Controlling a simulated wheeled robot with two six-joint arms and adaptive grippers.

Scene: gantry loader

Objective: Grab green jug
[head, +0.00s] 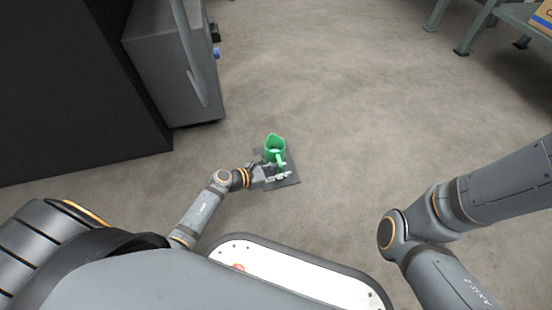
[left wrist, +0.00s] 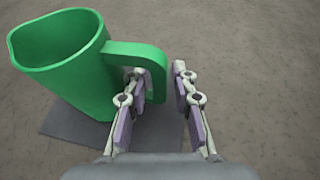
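The green jug (head: 274,143) stands upright on a dark grey mat (head: 292,167) on the floor. In the left wrist view the jug (left wrist: 62,62) is at the upper left, with its open top and spout showing and its handle (left wrist: 157,72) reaching right. My left gripper (head: 276,172) is at the handle side of the jug. In the left wrist view its fingers (left wrist: 157,84) are spread, with the outer part of the handle between them and gaps on both sides. My right gripper is out of view; only links of that arm show.
A grey machine cabinet (head: 170,75) with a curved handle stands at the upper left, beside a black panel (head: 70,90). A greenish metal table (head: 500,15) with a cardboard box (head: 541,20) is at the upper right. The concrete floor (head: 350,90) between is clear.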

